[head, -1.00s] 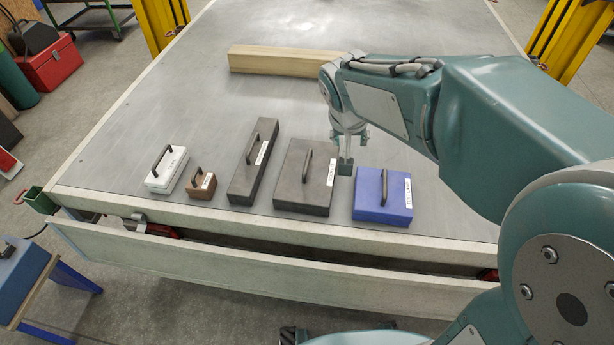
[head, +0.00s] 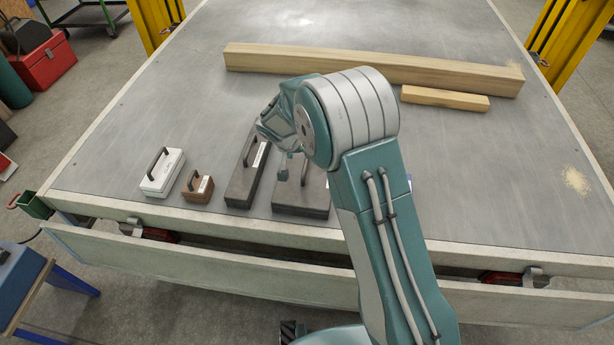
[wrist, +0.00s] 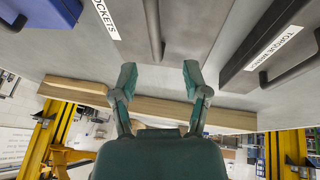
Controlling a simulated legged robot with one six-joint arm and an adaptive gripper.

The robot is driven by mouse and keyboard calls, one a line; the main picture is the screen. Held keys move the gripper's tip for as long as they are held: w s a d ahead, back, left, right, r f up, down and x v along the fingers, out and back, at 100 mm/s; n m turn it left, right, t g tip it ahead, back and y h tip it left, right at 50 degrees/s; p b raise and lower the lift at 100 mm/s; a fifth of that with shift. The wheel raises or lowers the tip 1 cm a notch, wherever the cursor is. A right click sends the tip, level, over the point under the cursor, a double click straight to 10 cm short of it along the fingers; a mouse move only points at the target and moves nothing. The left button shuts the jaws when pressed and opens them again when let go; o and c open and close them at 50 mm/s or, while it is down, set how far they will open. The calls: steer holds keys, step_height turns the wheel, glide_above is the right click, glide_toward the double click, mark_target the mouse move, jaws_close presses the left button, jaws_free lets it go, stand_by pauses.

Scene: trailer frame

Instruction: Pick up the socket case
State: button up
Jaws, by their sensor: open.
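The socket case is a wide dark grey box with a bar handle (head: 304,172); its front (head: 297,207) shows in the head view, and my arm covers its right part. In the wrist view its top carries a white label ending in "OCKETS" (wrist: 106,18), beside the dark handle (wrist: 153,32). My gripper (head: 292,167) is above the case, close to the handle in the head view. In the wrist view its two fingers (wrist: 160,76) are apart with nothing between them, and the handle lies beyond the fingertips.
A narrow dark torque wrench case (head: 247,178) stands left of the socket case, then a small brown case (head: 197,190) and a white case (head: 162,175). A blue case (wrist: 42,12) is on the other side, mostly hidden in the head view. Wooden beams (head: 380,68) lie farther back.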

mark_target(305, 164)
steer(key=shift+s+d+x, duration=0.1)
steer(key=shift+s+x, duration=0.05)
steer(key=shift+x, duration=1.6)
steer(key=shift+s+d+x, duration=0.1)
steer(key=shift+s+x, duration=0.05)
steer(key=shift+x, duration=1.65)
steer(key=shift+f, duration=0.3)
jaws_close()
steer(key=shift+r, duration=0.1)
